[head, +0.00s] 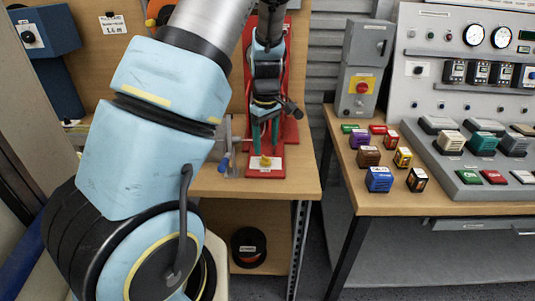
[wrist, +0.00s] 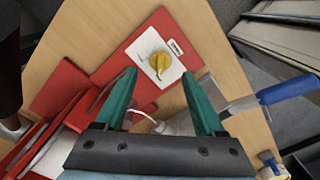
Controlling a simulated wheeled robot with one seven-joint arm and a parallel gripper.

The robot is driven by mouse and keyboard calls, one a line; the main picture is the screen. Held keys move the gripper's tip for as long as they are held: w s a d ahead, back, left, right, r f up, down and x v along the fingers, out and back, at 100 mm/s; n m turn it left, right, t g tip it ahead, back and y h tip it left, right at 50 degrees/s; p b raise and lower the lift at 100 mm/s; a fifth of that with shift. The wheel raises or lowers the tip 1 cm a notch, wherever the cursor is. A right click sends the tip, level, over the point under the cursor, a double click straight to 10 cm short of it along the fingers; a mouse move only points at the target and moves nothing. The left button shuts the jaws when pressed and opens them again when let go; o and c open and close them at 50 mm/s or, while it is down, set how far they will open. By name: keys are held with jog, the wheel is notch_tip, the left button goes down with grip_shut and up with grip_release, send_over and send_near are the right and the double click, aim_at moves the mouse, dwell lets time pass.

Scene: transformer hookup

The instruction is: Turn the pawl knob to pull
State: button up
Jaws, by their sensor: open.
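The pawl knob (wrist: 160,62) is a small yellow knob on a white plate (wrist: 144,46) fixed to a red base (wrist: 122,62). In the head view the knob (head: 265,161) sits at the front end of the red base (head: 264,173), near the workbench's front edge. My gripper (wrist: 159,74) is open, with its two green fingers apart and nothing between them. In the wrist view the knob shows between and just beyond the fingertips. In the head view my gripper (head: 265,149) points down just above the knob. I cannot tell whether it touches. The plate's lettering is unreadable.
A blue-handled tool (wrist: 288,87) lies right of the fingers in the wrist view. The wooden bench top (head: 302,180) is clear to the right of the red base. A second bench with coloured blocks (head: 378,180) and a meter panel (head: 445,60) stands across a gap.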

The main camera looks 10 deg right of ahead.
aim_at(265, 157)
jog(key=shift+f+p, duration=0.3)
jog(key=shift+f, duration=2.2)
jog(key=shift+a, duration=0.1)
grip_shut()
